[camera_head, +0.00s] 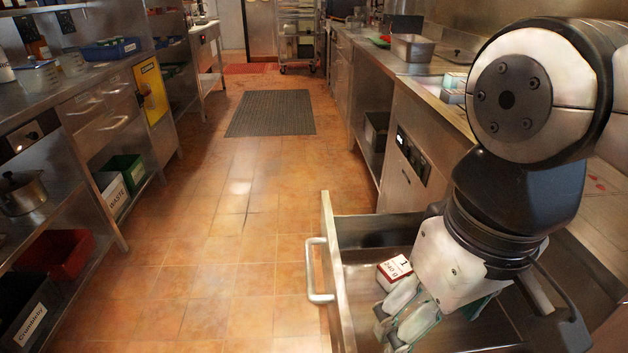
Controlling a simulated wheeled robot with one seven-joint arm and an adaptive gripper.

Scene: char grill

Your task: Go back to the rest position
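My gripper (402,325) is low over an open steel drawer (335,262) at the bottom right, pointing down into it. Its fingers show close beside a small red and white box (394,268) with printed text lying in the drawer. The fingers seem apart from the box, but I cannot tell for sure. Whether the fingers are open or shut is not clear from this angle. My arm covers much of the drawer's right side.
The drawer front with its handle (316,270) juts into the tiled aisle. A steel counter with a metal pan (415,47) runs along the right. Shelves with a pot (22,193) and bins line the left. The aisle floor is clear up to a dark mat (271,113).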

